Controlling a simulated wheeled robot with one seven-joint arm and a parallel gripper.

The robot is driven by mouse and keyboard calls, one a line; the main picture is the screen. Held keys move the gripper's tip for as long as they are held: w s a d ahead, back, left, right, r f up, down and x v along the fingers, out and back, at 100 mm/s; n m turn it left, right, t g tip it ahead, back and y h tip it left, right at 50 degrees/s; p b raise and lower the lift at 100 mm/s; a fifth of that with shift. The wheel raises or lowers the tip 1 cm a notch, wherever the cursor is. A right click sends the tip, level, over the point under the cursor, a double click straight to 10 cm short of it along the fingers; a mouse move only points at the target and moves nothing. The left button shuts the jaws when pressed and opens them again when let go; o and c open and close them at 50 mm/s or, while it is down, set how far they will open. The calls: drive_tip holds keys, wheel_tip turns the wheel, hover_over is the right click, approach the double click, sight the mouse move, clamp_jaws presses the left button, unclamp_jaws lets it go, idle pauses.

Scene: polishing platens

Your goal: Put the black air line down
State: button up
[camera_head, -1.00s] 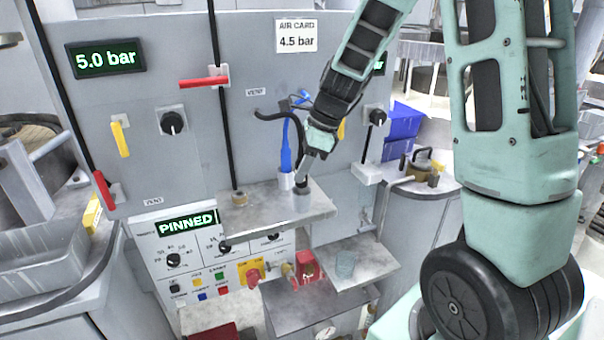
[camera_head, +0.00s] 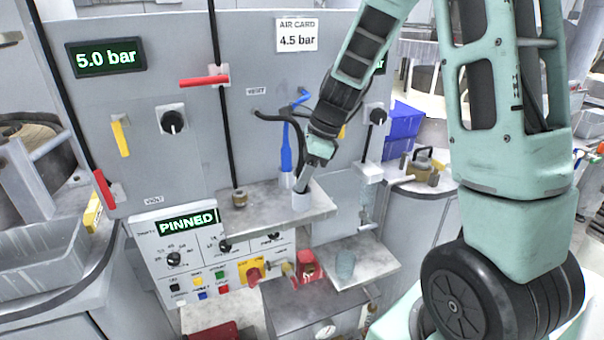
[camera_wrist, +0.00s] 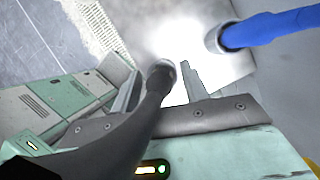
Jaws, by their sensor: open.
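The black air line (camera_head: 270,117) leaves the grey panel and curves to my gripper (camera_head: 303,187), which points down at a pale cup-like holder (camera_head: 301,201) on the metal shelf (camera_head: 262,214). In the wrist view the black line (camera_wrist: 150,108) runs between the open fingers of my gripper (camera_wrist: 162,88), and its round end shows by the fingertips. Whether that end is seated in the holder is hidden. The blue line (camera_head: 286,152) stands upright in a similar holder just left; it also shows in the wrist view (camera_wrist: 265,30).
A small brass-coloured fitting (camera_head: 239,198) stands at the shelf's left. A red lever (camera_head: 204,81) sticks out from the panel. A "PINNED" display (camera_head: 188,221) is below.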

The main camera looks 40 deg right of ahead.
drive_tip(key=v, duration=1.2)
drive_tip(key=s+a+f+n+g, duration=0.1)
drive_tip(key=s+a+f+n, duration=0.15)
drive_tip(key=a+n, duration=0.55)
drive_tip(key=s+a+f+n+g, duration=0.15)
drive_tip(key=s+a+n, duration=0.35)
drive_tip(key=a, duration=0.5)
drive_tip(key=s+a+f+n+h, duration=0.1)
drive_tip(key=s+a+f+n, duration=0.2)
drive_tip(key=s+a+n, duration=0.2)
drive_tip(key=s+a+f+n+h, duration=0.2)
drive_tip(key=s+a+n, duration=0.3)
drive_tip(key=s+n, duration=0.4)
drive_tip(key=f+n, duration=0.1)
drive_tip(key=n, duration=0.4)
drive_tip(key=shift+n+b, duration=0.3)
drive_tip(key=shift+b, duration=0.1)
drive_tip(key=shift+s+a, duration=0.1)
